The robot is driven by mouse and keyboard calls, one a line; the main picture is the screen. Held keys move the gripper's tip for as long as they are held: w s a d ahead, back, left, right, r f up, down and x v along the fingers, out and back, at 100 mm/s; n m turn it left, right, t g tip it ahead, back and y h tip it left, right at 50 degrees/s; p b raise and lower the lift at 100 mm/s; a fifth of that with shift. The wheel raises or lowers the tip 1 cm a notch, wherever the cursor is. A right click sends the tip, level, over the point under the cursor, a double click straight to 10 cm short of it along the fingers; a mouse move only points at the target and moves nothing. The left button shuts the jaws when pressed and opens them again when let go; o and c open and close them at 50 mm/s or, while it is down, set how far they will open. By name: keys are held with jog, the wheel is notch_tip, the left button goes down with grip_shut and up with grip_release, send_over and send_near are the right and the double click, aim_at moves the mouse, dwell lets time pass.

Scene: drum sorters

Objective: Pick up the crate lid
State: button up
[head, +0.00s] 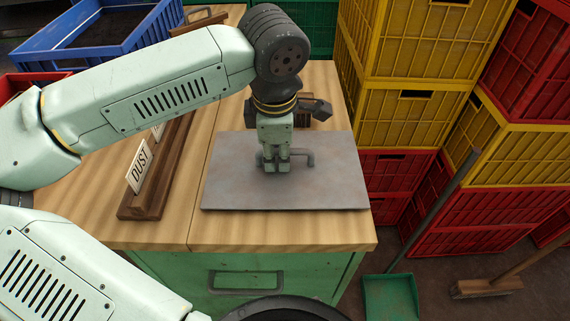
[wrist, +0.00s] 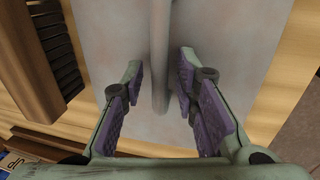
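The crate lid (head: 285,196) is a flat grey metal plate with a raised bar handle (head: 306,156). It lies on the wooden worktop. In the head view my gripper (head: 276,166) points straight down over the lid's middle, at the handle, and hides part of it. In the wrist view the lid (wrist: 215,35) fills the middle, and the handle (wrist: 160,60) runs between the two purple-padded fingers of my gripper (wrist: 162,68). The fingers are open, with a gap on each side of the handle.
A wooden holder (head: 160,178) with a "DUST" card stands left of the lid. A blue crate (head: 90,35) is at the back left. Stacked yellow crates (head: 400,115) and red crates (head: 470,225) stand right of the worktop (head: 280,232). A green dustpan (head: 390,297) and a broom (head: 487,287) are on the floor.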

grip_shut()
jog(key=shift+r, duration=0.1)
dwell(0.4)
